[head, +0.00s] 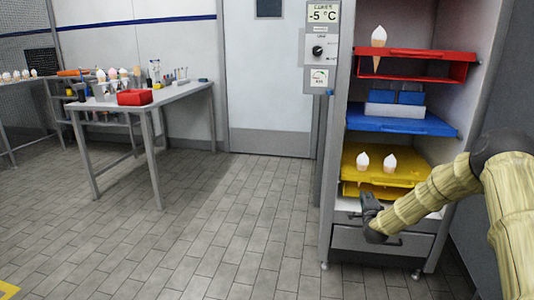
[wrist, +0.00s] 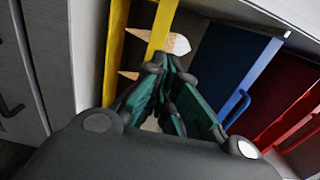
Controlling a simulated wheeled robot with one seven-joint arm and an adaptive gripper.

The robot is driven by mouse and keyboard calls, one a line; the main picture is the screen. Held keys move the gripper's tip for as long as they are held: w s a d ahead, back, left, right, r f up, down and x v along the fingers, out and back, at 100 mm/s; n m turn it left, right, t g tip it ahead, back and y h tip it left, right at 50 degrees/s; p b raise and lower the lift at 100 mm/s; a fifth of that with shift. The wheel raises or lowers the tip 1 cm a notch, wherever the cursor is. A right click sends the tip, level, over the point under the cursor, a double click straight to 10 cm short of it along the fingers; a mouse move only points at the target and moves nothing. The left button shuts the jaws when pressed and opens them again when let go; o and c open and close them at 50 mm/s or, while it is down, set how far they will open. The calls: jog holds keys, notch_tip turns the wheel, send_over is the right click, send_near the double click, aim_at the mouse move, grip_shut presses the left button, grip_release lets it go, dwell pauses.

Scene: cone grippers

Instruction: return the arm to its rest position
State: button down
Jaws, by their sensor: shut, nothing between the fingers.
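My gripper (head: 369,208) is at the end of my yellow-sleeved arm, in front of the cabinet's lower part, just below and left of the yellow shelf (head: 383,176) in the head view. In the wrist view my gripper (wrist: 167,62) shows dark fingers with green inner pads. The fingertips are together and hold nothing. Two cones (head: 363,162) with white tops stand on the yellow shelf; a white top (wrist: 176,44) shows just past the fingertips in the wrist view, apart or touching I cannot tell.
The open cabinet also has a blue shelf (head: 400,122) with blue boxes and a red shelf (head: 455,70) with one cone (head: 378,37). A table (head: 180,92) with a red box (head: 135,98) and several cones stands at the left. The tiled floor (head: 240,210) between is clear.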

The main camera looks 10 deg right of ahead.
jog(key=s+a+f+n+g+y, duration=0.3)
jog(key=s+a+f+n, duration=0.2)
jog(key=s+a+f, duration=0.5)
jog(key=s+a+f+n+g+y, duration=0.2)
jog(key=s+a+f+n+g, duration=0.15)
jog(key=s+a+f, duration=0.6)
jog(key=s+a+f+n+g+y, duration=0.1)
jog(key=s+a+f+n+g, duration=0.25)
jog(key=s, duration=0.55)
jog(key=s+a+f+n+g, duration=0.15)
jog(key=s+a+f, duration=0.35)
jog(key=s, duration=0.5)
jog(key=s+a+f+n+g+y, duration=0.1)
jog(key=s+a+f+n, duration=0.3)
jog(key=s, duration=0.5)
jog(key=s+n+g+h, duration=0.1)
jog(key=s+n+g, duration=0.35)
jog(key=s, duration=1.45)
notch_tip(320, 180, up, 29)
jog(key=p, duration=2.9)
jog(key=shift+w+m, duration=0.3)
